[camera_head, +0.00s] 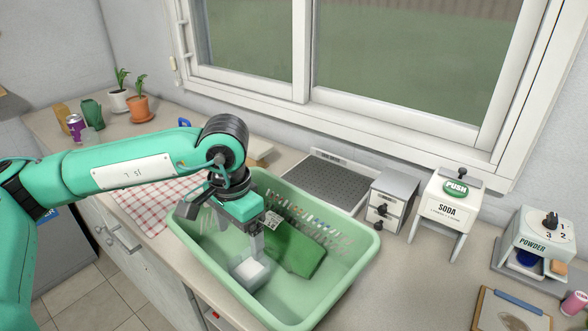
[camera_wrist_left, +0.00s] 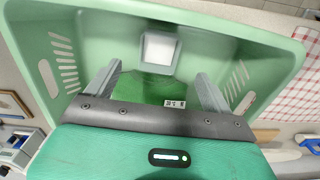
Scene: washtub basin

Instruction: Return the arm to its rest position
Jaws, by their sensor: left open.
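My left arm comes in from the left, and its gripper (camera_head: 224,234) is over the green washtub (camera_head: 338,285), pointing down into it. Its two fingers are spread apart with nothing between them, as the left wrist view (camera_wrist_left: 156,90) also shows. The gripper and arm hide part of the tub. My right gripper is not in view.
A soda dispenser (camera_head: 447,210), a powder dispenser (camera_head: 540,238) and a grey drawer unit (camera_head: 393,200) stand right of the tub. A drying rack (camera_head: 325,181) lies behind it. A checkered cloth (camera_head: 150,205) lies left. Potted plants (camera_head: 139,108) stand at the back left.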

